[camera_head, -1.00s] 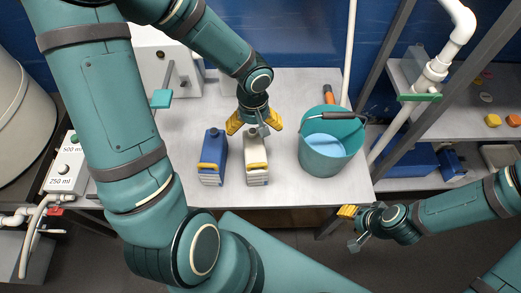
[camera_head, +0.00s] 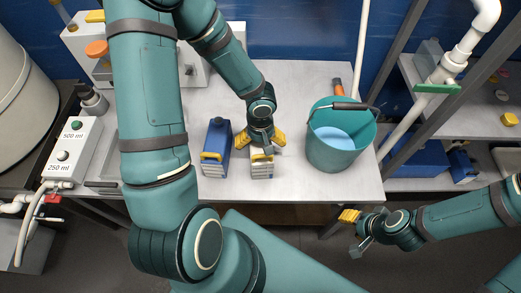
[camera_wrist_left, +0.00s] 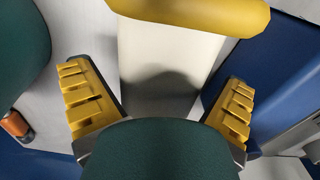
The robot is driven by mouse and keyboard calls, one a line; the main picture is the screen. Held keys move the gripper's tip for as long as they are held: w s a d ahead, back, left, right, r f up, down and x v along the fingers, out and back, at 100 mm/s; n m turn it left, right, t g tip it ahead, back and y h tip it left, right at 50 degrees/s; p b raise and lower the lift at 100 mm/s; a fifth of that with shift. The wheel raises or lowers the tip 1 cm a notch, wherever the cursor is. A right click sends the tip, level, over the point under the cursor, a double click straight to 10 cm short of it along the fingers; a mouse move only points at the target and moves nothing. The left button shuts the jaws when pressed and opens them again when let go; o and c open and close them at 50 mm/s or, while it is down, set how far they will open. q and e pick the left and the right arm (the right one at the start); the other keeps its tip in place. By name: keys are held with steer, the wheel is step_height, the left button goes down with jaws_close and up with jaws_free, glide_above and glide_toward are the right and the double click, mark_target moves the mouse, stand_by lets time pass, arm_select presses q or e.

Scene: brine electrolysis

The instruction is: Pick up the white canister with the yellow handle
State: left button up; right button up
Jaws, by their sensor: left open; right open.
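The white canister (camera_head: 262,170) with the yellow handle stands near the table's front edge. In the head view my left gripper (camera_head: 260,138) covers its upper part. In the left wrist view the yellow handle (camera_wrist_left: 190,12) is at the top, above the white body (camera_wrist_left: 165,55). My left gripper (camera_wrist_left: 162,103) is open, its yellow-padded fingers on either side of the white body. No contact is visible. My right gripper (camera_head: 351,232) is open and empty, in front of the table's right end, away from the canister.
A blue canister (camera_head: 215,150) stands close on the left of the white one. A teal bucket (camera_head: 338,150) with liquid stands on the right, with an orange-handled tool (camera_head: 337,86) behind it. A box with two buttons (camera_head: 72,148) is at the far left. The table's back middle is clear.

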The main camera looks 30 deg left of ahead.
arm_select(q)
steer(key=shift+f, duration=0.1)
steer(key=c, duration=1.3)
